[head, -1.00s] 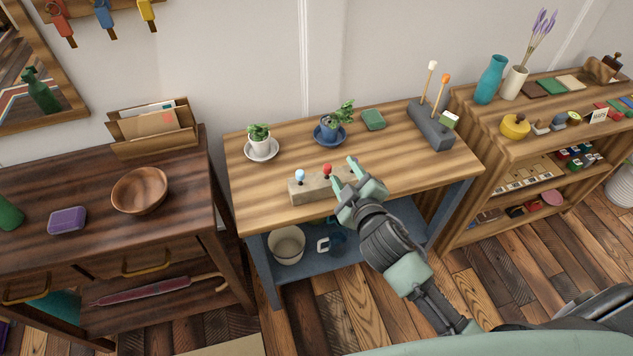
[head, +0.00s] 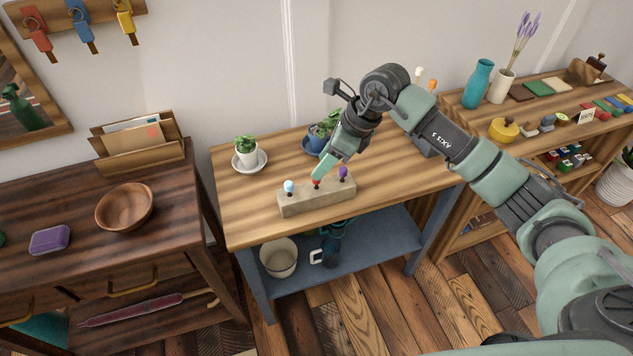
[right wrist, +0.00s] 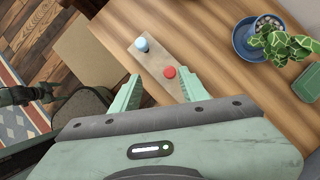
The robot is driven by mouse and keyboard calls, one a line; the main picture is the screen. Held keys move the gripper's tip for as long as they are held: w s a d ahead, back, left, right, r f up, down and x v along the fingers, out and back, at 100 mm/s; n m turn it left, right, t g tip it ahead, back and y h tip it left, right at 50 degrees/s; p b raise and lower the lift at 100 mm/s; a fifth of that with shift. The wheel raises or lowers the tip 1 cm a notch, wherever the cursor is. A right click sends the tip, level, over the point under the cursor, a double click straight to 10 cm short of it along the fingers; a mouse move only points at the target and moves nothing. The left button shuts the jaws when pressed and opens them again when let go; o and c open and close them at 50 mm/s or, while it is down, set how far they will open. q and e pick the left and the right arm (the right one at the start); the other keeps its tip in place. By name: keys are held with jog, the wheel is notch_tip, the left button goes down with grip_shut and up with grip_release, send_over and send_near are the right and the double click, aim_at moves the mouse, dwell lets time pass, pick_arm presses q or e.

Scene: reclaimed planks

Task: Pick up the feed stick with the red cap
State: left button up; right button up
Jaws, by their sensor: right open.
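The feed stick with the red cap (head: 316,183) stands in a wooden block (head: 330,201) on the middle table. In the block, a light blue capped stick (head: 289,187) stands to its left and a purple capped one (head: 343,173) to its right. My right gripper (head: 319,174) is above the block, pointing down at the red cap, and partly covers it. In the right wrist view, the open fingers of the right gripper (right wrist: 154,92) have the red cap (right wrist: 169,72) between and slightly beyond them. The blue cap (right wrist: 141,44) is further off. My left gripper is not seen.
A potted plant on a white saucer (head: 246,154) and another on a blue saucer (right wrist: 244,40) stand behind the block. My right arm crosses the table's right side. The table top (head: 245,212) left of the block is clear.

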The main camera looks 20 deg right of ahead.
aim_at(316, 187)
jog(key=shift+h, duration=0.5)
jog(key=x, duration=0.2)
jog(key=d+p+x, duration=0.1)
jog(key=x, duration=0.2)
jog(key=p+x, duration=0.1)
jog(key=x, duration=0.1)
jog(key=shift+w+d+f, duration=0.2)
jog(key=shift+d+f, duration=0.05)
jog(key=shift+f, duration=0.15)
grip_shut()
